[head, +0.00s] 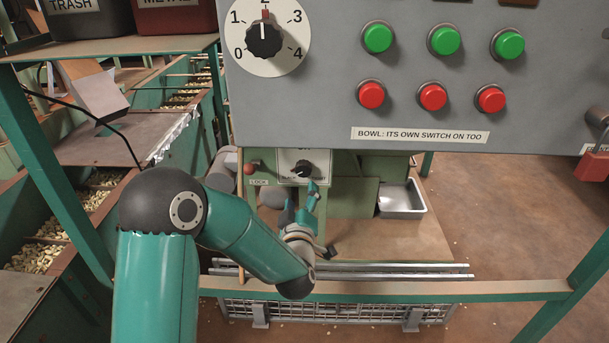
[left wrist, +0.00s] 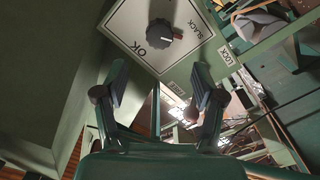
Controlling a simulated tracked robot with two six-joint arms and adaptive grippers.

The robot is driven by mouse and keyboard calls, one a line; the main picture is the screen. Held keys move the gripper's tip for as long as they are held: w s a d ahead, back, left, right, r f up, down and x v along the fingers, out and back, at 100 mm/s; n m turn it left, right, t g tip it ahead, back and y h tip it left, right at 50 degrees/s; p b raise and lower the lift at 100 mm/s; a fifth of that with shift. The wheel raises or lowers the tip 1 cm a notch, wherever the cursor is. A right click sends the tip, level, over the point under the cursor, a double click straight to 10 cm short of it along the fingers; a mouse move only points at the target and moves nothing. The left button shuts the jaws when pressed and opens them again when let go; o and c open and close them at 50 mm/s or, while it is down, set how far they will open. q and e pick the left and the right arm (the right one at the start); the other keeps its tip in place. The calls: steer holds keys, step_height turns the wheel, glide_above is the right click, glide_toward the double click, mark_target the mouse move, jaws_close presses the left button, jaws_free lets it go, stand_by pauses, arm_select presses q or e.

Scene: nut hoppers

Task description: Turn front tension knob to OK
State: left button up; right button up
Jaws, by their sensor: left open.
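The front tension knob (head: 303,169) is dark and sits on a white plate below the grey panel. In the left wrist view the knob (left wrist: 160,32) has a red-tipped pointer facing right, toward the word SLACK; the word OK (left wrist: 158,42) is at the knob's lower left. My left gripper (head: 313,198) is just below and in front of the knob in the head view. In the left wrist view its fingers (left wrist: 158,75) are spread and empty, with the knob beyond them, apart from it. My right gripper is not in view.
The grey panel (head: 420,85) with a numbered dial (head: 265,40) and green and red buttons hangs above the knob. A LOCK label (head: 258,182) is to its left. A metal tray (head: 401,199) stands to the right, and a rail (head: 400,290) runs in front.

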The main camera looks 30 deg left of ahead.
mark_target(304, 172)
arm_select(q)
steer(key=b+x, duration=0.1)
steer(key=x, duration=1)
steer(key=shift+b, duration=0.35)
steer(key=shift+d, duration=0.1)
steer(key=shift+c, duration=0.3)
steer(key=c, duration=1.1)
